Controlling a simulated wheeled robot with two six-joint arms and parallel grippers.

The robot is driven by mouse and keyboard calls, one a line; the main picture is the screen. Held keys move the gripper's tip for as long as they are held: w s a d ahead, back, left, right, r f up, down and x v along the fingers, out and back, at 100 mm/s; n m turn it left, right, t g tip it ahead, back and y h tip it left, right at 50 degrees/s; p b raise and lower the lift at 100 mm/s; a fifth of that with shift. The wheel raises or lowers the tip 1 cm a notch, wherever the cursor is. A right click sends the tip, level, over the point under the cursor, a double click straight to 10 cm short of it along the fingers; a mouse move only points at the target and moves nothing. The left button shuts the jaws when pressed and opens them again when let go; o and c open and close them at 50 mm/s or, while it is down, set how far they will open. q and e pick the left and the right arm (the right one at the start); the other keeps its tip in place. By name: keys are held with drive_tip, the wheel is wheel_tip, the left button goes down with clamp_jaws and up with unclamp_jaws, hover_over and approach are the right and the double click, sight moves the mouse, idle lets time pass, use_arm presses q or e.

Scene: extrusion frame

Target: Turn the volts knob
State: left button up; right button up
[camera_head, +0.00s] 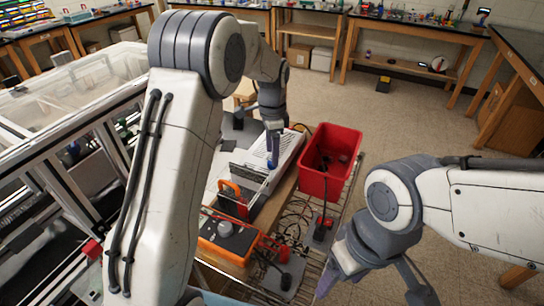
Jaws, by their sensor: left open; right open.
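My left gripper (272,158) points down at a white instrument case (289,150) on the bench; its fingers overlap in this view, and it is open with nothing seen between them. An orange box (232,243) with a round grey knob-like part (225,229) on top sits nearer, partly behind my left arm. I cannot read any label, so I cannot tell which part is the volts knob. My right gripper (378,285) is open and empty at the lower right, its fingers spread wide, apart from the things on the wire shelf.
A red bin (328,160) stands right of the white case. Black and red cables (294,218) and small dark devices (323,228) lie on the shelf. An extrusion frame (55,178) fills the left. The floor (420,120) beyond is mostly clear.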

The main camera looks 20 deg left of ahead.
use_arm(q)
drive_tip(key=shift+f, duration=1.45)
clamp_jaws()
